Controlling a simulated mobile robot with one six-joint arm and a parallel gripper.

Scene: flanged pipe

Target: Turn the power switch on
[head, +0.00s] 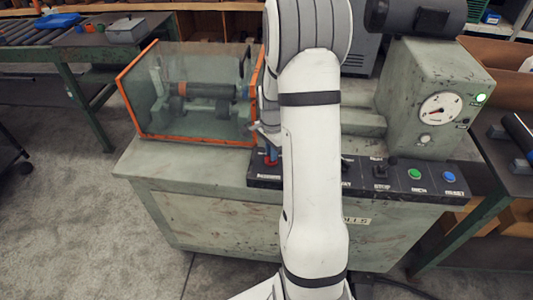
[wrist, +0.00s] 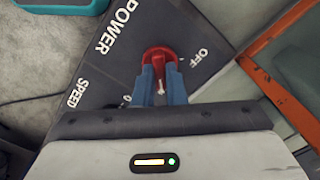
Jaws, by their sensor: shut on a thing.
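The power switch (wrist: 160,54) is a red knob on a dark panel, between the words POWER and OFF in the wrist view. A second label, at its lower left, is partly hidden by my gripper. My gripper (wrist: 160,76) has its two blue fingers shut on the red knob, one on each side. Which mark the knob points to I cannot tell. In the head view the red switch (head: 272,157) shows at the left end of the control panel (head: 400,188), just beside my arm. My arm hides much of the panel's middle there.
A guarded chamber with an orange frame (head: 150,137) stands left of the switch, close to my gripper. Green (head: 414,174) and blue (head: 448,177) buttons sit at the panel's right. A dial (head: 440,108) and a lit green lamp (head: 481,98) are on the machine's housing.

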